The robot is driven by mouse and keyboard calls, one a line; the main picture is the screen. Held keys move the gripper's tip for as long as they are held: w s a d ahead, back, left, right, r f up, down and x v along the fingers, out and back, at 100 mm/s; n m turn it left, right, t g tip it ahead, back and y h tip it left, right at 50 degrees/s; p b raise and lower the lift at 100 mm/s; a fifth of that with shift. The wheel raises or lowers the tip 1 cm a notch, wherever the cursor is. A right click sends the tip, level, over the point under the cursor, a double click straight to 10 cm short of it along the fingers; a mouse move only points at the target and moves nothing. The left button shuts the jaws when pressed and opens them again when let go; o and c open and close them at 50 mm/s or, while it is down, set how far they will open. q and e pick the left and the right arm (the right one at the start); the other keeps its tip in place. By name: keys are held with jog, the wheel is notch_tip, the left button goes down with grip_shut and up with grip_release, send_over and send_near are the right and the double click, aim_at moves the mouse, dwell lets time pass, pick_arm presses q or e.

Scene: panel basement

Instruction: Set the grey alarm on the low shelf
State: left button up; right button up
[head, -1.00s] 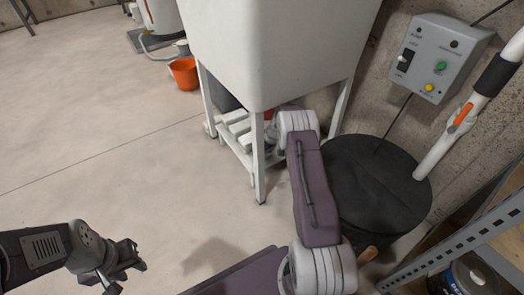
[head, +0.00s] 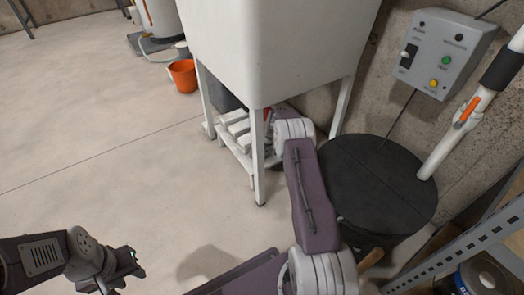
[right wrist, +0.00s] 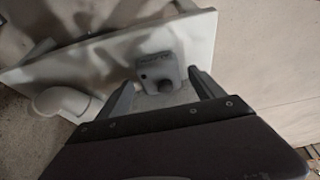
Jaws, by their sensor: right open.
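In the right wrist view a small grey box with a round dark knob, which looks like the grey alarm (right wrist: 157,68), sits on or just above a white board (right wrist: 95,62). My right gripper (right wrist: 160,80) is open, its two fingers apart on either side of the box, with no clear contact visible. In the head view the low shelf (head: 238,138) is the white slatted one under the big white tub. My right arm reaches in under the tub, which hides its gripper and the alarm there. My left gripper (head: 124,275) is open and empty above the floor.
The white tub (head: 270,50) and its legs (head: 259,165) stand close around my right arm. A black lidded bin (head: 378,185) is right of the arm. A grey control box (head: 447,52) is on the wall. An orange bucket (head: 183,75) stands behind. The left floor is clear.

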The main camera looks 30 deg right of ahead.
jog(key=shift+r, duration=0.2)
jog(key=p+v, duration=0.2)
jog(key=p, duration=0.1)
jog(key=shift+s, duration=0.1)
jog(key=s+p, duration=0.1)
jog(key=s, duration=0.1)
jog(key=s+p, duration=0.1)
jog(key=s, duration=0.1)
jog(key=shift+s+d+f, duration=0.1)
jog(key=shift+s+d, duration=0.1)
jog(key=shift+s, duration=0.15)
jog(key=s+b, duration=0.1)
jog(key=s, duration=0.5)
jog(key=shift+s+d+f+b, duration=0.25)
jog(key=shift+s+f+b, duration=0.05)
jog(key=shift+s+b, duration=0.1)
